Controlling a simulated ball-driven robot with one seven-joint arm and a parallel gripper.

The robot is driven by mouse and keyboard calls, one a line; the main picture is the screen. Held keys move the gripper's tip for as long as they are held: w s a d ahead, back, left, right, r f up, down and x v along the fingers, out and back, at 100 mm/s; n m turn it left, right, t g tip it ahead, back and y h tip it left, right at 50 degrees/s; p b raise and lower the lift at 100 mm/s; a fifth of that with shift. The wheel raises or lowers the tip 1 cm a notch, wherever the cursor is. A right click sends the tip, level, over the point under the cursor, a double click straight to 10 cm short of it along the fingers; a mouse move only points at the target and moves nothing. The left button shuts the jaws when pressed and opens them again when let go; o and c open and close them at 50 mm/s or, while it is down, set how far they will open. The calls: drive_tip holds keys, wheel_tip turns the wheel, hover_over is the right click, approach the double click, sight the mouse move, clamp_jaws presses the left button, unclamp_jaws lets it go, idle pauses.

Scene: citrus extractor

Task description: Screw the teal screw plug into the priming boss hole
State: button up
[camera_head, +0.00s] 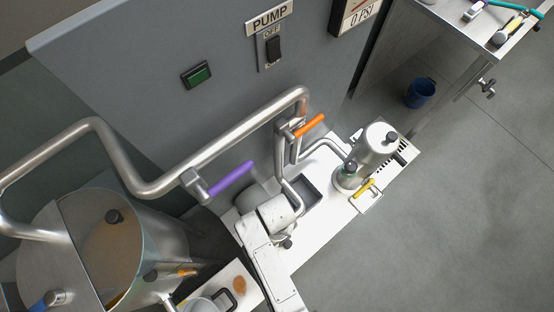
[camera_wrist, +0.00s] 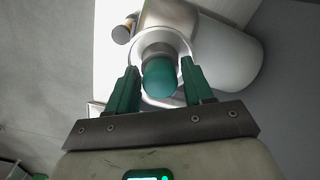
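The teal screw plug (camera_wrist: 159,78) shows between my gripper's two green fingers in the wrist view, its rounded end facing the camera. Behind it is a grey metal collar (camera_wrist: 158,50) with a pale ring round it. My gripper (camera_wrist: 160,66) has one finger on each side of the plug, apparently with a narrow gap at each side; it looks open. The plug hides the hole, so I cannot tell how deep it sits.
The steel cylinder (camera_head: 378,143) stands on a white base (camera_head: 308,238). A yellow handle (camera_head: 366,187) is close by. Steel piping (camera_head: 225,150) with purple (camera_head: 231,178) and orange (camera_head: 310,125) handles crosses left of it. Floor at right (camera_head: 465,215) is clear.

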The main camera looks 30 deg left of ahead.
drive_tip(key=o, duration=0.4)
wheel_tip(320, 180, up, 12)
drive_tip(key=shift+r, duration=0.1)
idle(0.6)
